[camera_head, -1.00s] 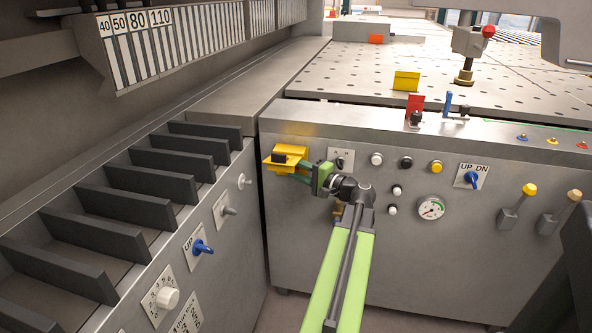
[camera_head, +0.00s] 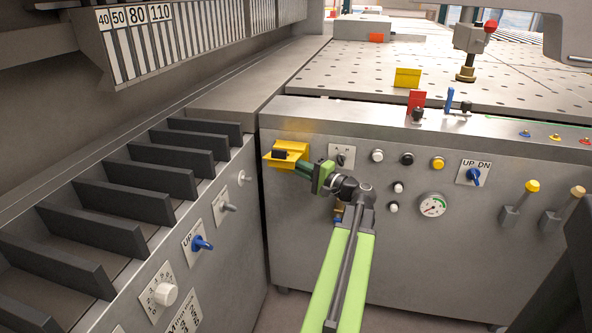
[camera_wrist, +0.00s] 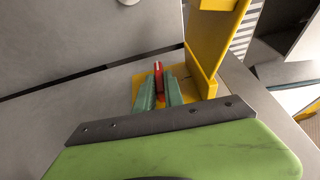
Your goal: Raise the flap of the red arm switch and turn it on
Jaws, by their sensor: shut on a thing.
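In the wrist view, the red arm of the switch (camera_wrist: 158,70) stands up from a yellow base plate (camera_wrist: 206,85). The two green fingers of my gripper (camera_wrist: 159,90) are on either side of it, shut on it. A yellow flap (camera_wrist: 212,45) stands raised just right of the fingers. In the head view, the yellow switch housing (camera_head: 290,147) sits at the upper left of the grey front panel, with a small black piece (camera_head: 279,155) on it. My gripper (camera_head: 302,169) reaches it from the right; the red arm is hidden there.
The grey front panel (camera_head: 340,240) carries a small selector (camera_head: 341,157), several push buttons and a gauge (camera_head: 432,205) right of my gripper. A red plate (camera_head: 416,101) stands on the ledge above. A side panel with a blue UP knob (camera_head: 201,243) closes in at the left.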

